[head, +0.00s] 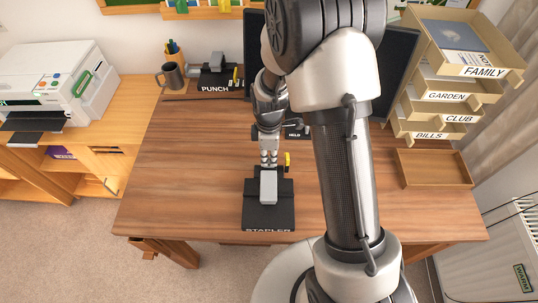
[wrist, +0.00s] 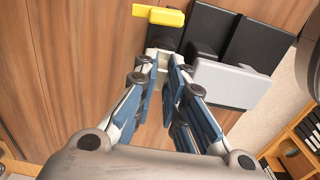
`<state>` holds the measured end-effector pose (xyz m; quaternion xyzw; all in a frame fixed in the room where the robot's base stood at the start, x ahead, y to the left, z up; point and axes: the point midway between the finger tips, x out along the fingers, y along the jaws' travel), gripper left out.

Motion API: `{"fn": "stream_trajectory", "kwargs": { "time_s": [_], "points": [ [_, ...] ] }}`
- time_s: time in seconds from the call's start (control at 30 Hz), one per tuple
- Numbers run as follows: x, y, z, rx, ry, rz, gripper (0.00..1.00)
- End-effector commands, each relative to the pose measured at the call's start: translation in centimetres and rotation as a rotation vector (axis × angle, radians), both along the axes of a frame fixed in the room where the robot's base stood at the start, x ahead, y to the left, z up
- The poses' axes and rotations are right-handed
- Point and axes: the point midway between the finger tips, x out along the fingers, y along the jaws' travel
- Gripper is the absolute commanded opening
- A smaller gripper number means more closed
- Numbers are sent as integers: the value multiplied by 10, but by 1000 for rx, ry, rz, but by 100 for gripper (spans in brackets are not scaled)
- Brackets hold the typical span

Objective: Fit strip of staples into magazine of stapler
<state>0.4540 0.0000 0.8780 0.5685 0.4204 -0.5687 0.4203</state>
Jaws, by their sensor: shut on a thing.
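The stapler (head: 268,190) stands near the front edge of the desk, a grey block on a black base lettered STAPLER. Its grey part also shows in the wrist view (wrist: 224,84). A yellow piece (head: 287,159) sticks up at its back right, and shows at the top of the wrist view (wrist: 158,15). My gripper (head: 268,163) points down at the back of the stapler. In the wrist view its fingertips (wrist: 165,68) are close together around a small pale piece, seemingly the strip of staples. That piece is mostly hidden by the fingers. I cannot tell whether it touches the magazine.
A punch (head: 217,76) and a dark mug (head: 172,76) stand at the back left of the desk. A dark monitor stands behind my arm. Labelled drawers (head: 447,95) and an open wooden tray (head: 433,168) are at the right. Desk left of the stapler is clear.

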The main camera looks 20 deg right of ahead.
Motion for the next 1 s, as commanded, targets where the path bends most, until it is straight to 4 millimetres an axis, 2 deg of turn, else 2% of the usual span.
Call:
{"fn": "stream_trajectory", "kwargs": {
  "time_s": [0.4,0.43,0.77,1.0],
  "points": [
    [0,0,-11,0,0,0,0],
    [0,0,-11,0,0,0,12],
    [0,0,-10,0,0,0,34],
    [0,0,-10,0,1,0,34]
  ]
}}
